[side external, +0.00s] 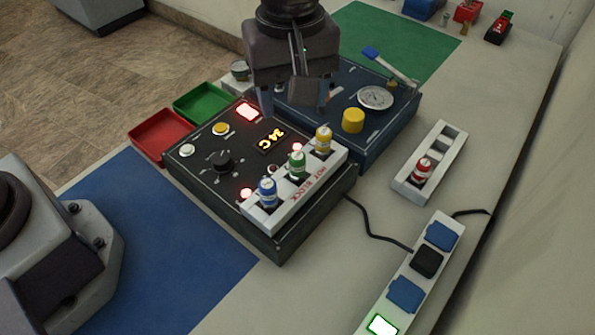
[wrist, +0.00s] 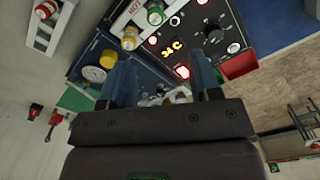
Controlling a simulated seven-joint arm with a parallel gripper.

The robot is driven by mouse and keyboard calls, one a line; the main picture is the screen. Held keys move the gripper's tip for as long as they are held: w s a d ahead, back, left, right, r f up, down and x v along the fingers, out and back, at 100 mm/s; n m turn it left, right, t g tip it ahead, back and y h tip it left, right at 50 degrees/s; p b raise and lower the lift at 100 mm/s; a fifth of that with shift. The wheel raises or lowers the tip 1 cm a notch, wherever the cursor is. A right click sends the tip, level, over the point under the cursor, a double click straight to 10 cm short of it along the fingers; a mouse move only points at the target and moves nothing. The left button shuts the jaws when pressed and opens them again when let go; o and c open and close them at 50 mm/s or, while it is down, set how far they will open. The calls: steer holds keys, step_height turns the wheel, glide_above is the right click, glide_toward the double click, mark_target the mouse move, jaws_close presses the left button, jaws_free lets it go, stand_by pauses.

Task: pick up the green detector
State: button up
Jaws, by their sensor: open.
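The green detector (side external: 297,165) is a small green vial with a pale top. It stands upright in the middle place of the white hot block rack, between a blue one (side external: 267,191) and a yellow one (side external: 323,139). In the wrist view the green detector (wrist: 156,15) is near the top edge, beyond my fingertips. My gripper (side external: 294,98) is open and empty, pointing down above the rear of the black heater box and the blue gauge box. Its two blue fingers (wrist: 161,68) show apart in the wrist view. The gripper is apart from the green detector.
The black heater box (side external: 221,198) has a knob and lit lamps. The blue box (side external: 379,134) carries a gauge, a yellow knob and a lever. A white rack (side external: 446,150) holds a red detector (side external: 422,170). Red (side external: 160,137) and green trays lie left; a power strip (side external: 392,322) and cable lie right.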

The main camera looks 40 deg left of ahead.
glide_above(297, 156)
steer(key=f, duration=0.6)
steer(key=shift+s+a+f, duration=0.2)
steer(key=shift+a+f, duration=0.05)
steer(key=shift+f, duration=0.1)
steer(key=shift+w+d+f, duration=0.15)
steer(key=shift+f, duration=1.25)
steer(key=shift+w+d+f, duration=0.1)
steer(key=shift+f, duration=1.25)
steer(key=shift+c, duration=0.2)
steer(key=c, duration=1)
